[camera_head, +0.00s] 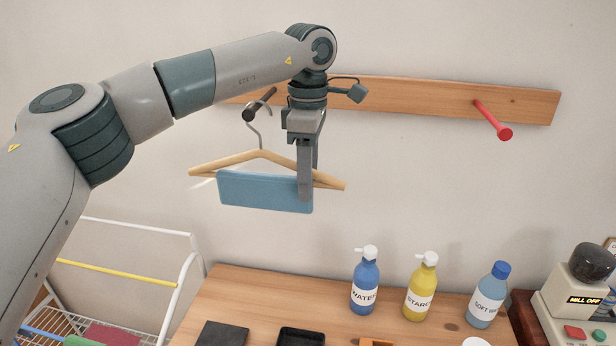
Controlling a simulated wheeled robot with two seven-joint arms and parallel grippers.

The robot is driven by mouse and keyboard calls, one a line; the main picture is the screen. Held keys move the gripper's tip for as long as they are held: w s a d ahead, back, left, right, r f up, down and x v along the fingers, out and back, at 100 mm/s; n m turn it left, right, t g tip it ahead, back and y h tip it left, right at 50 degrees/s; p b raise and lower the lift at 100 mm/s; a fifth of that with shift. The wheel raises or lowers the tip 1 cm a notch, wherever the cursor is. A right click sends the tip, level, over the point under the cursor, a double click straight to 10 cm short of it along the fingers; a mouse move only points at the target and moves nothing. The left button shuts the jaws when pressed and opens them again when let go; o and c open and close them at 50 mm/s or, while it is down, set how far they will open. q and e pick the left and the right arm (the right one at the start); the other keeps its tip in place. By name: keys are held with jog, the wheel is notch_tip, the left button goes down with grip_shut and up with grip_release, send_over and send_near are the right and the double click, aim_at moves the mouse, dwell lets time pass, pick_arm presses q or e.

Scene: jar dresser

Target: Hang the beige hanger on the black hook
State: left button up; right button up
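The beige hanger (235,159) hangs level in the air in front of the wall, with a blue cloth (255,191) draped over it. My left gripper (306,190) points down with its fingers around the hanger's right side, at the right end of the cloth, and appears shut on it. The black hook (258,106) sticks out from the left part of the wooden wall rail. The hanger's metal hook is right below and beside the black hook's tip; I cannot tell whether it is over it. My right gripper is not in view.
A red hook (493,121) is on the right of the wooden rail (420,96). Below, a wooden table (330,322) bears a blue bottle (365,285), a yellow bottle (421,290) and a light blue bottle (487,297). A white rack (178,290) stands at lower left.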

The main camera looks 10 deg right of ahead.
pick_arm(q)
jog(key=shift+r, duration=0.1)
jog(key=shift+r+b, duration=0.35)
jog(key=shift+r, duration=0.2)
notch_tip(320, 180, up, 7)
jog(key=shift+r+b, duration=0.1)
jog(key=shift+b, duration=0.85)
notch_tip(320, 180, up, 9)
jog(key=shift+p, duration=0.4)
